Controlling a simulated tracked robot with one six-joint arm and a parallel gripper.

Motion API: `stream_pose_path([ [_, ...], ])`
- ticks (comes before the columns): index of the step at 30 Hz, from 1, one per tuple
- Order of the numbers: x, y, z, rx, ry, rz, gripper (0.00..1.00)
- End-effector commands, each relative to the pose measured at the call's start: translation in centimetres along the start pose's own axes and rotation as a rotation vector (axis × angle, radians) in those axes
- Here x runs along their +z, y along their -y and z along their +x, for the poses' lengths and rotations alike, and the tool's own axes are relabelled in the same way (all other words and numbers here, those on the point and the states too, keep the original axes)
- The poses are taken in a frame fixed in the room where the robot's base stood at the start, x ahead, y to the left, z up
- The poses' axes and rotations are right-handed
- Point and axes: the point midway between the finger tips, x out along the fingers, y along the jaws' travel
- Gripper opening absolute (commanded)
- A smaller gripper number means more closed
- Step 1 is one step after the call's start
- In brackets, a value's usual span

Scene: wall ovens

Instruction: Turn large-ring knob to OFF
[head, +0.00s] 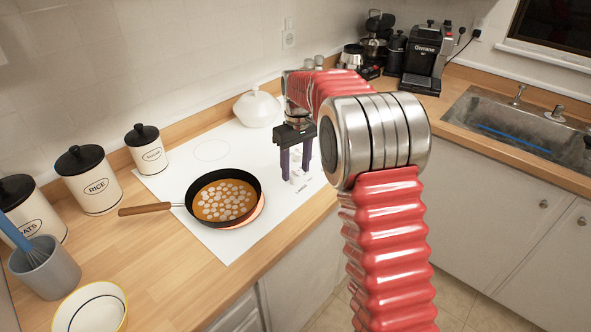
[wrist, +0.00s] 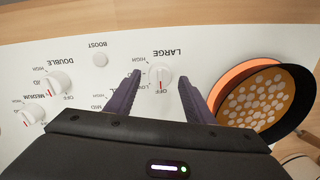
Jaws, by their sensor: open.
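The large-ring knob (wrist: 160,76) is a round white dial on the white hob, under the upside-down word LARGE in the wrist view. A red mark on it points down in that view, towards my gripper body. My gripper (wrist: 160,82) is open, with one dark purple finger on each side of the knob. I cannot tell whether the fingers touch it. In the head view, my gripper (head: 295,172) points down over the hob's control area.
A black pan (head: 223,196) with orange food stands on a ring glowing orange-red. Two other knobs (wrist: 57,82) and a BOOST button (wrist: 99,60) sit left in the wrist view. A white lidded pot (head: 258,108) stands behind; canisters (head: 88,180) stand left.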

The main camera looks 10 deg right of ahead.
Motion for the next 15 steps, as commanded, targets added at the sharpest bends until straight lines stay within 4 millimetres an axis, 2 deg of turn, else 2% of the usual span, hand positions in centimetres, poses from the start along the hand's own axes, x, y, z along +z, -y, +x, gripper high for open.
stream_pose_path([
  [15, 0.0, 0.0, -8.2, 0.001, -0.003, 0.0, 0.48],
])
